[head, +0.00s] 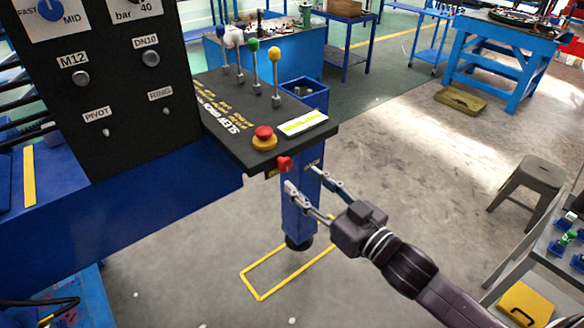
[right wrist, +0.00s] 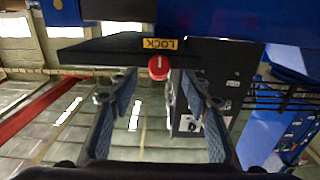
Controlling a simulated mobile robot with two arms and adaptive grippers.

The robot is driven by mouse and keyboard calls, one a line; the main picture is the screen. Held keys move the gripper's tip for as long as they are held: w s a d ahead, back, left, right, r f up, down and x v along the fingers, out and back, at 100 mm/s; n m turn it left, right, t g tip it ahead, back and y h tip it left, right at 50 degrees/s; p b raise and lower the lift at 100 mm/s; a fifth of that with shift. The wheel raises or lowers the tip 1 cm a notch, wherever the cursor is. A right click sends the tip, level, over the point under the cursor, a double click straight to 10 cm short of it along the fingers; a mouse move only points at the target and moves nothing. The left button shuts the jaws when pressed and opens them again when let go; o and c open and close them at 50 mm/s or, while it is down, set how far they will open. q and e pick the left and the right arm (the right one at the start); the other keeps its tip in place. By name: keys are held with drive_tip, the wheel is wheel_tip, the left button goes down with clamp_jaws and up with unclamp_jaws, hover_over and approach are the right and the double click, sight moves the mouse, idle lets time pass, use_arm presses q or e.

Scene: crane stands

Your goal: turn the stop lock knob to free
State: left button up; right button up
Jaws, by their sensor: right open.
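The stop lock knob (head: 285,163) is a small red knob on the front edge of the black console (head: 215,125). It also shows in the right wrist view (right wrist: 158,67), with a white mark that points up to the yellow LOCK label (right wrist: 160,44). My right gripper (head: 299,179) is open just in front of the knob. In the right wrist view its fingers stand to the left and right of the knob, apart from it, with nothing between the pads. Small yellow lettering beside the knob in the head view is too small to read. My left gripper is not in view.
A red mushroom button (head: 264,134) on a yellow base sits on the console top, close above the knob. Several ball-topped levers (head: 275,75) stand behind it. A blue post (head: 299,215) is below the console. A stool (head: 528,185) stands right; the floor between is clear.

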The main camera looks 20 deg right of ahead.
sight(287, 167)
drive_tip(key=p+x, duration=0.1)
drive_tip(key=x, duration=0.2)
drive_tip(key=shift+w+a+r, duration=0.1)
drive_tip(key=shift+w, duration=0.3)
drive_tip(key=shift+p+x, duration=0.35)
drive_tip(key=shift+x, duration=0.5)
drive_tip(key=c, duration=1.1)
